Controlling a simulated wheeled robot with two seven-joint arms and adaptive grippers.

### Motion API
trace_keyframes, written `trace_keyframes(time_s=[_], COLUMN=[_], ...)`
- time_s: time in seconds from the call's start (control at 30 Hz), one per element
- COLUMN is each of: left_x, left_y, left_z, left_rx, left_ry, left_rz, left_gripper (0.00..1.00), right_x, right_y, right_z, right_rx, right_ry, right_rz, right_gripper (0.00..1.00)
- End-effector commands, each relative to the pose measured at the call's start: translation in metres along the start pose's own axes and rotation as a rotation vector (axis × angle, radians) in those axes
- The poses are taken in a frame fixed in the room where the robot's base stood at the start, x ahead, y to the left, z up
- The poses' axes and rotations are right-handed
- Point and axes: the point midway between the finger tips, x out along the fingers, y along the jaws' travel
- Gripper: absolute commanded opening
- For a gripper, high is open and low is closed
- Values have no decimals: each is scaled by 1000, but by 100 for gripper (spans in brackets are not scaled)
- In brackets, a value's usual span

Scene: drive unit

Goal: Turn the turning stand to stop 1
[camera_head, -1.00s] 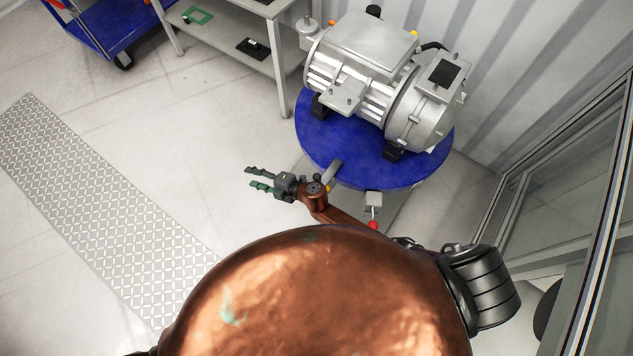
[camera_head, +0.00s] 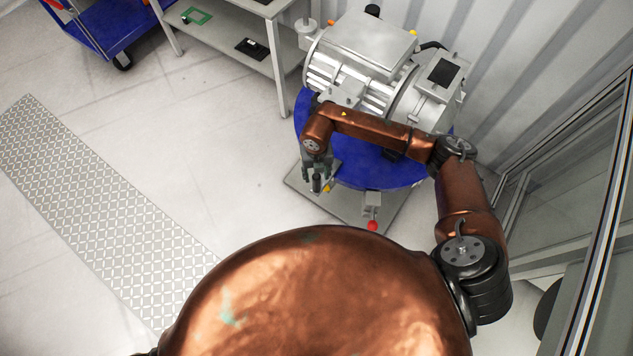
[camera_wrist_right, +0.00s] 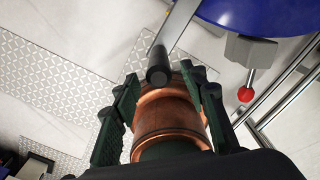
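The turning stand has a round blue top (camera_head: 365,172) on a grey floor plate (camera_head: 345,208). It carries a large grey drive unit (camera_head: 362,48). A pale bar handle (camera_wrist_right: 176,36) with a dark round end (camera_wrist_right: 158,73) sticks out from the blue top. My right gripper (camera_head: 316,177) points down at the handle's end; in the right wrist view its open fingers (camera_wrist_right: 161,82) stand on both sides of the dark end. I cannot tell whether they touch it. A red-knobbed lever (camera_head: 373,225) sits on a grey block at the stand's front. My left gripper is not visible.
A grey shelf table (camera_head: 240,48) stands behind the stand on the left, and a blue cart (camera_head: 105,30) is farther left. A corrugated wall is behind, and a glazed frame (camera_head: 560,175) is at the right. The floor left of the stand is clear, with a patterned strip (camera_head: 90,190).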

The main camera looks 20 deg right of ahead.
Motion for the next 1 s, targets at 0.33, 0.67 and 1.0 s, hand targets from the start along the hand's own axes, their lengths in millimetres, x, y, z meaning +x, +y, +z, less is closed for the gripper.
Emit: trace_keyframes(time_s=[0.33,0.67,1.0], left_x=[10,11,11], left_y=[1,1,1], left_z=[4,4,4], left_rx=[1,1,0], left_ry=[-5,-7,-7], left_rz=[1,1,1], left_gripper=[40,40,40], right_x=[56,68,68], right_y=[1,0,1], right_z=[-1,0,0], right_rx=[1,1,1], right_ry=[4,1,1], right_rz=[3,3,4], right_gripper=[40,40,25])
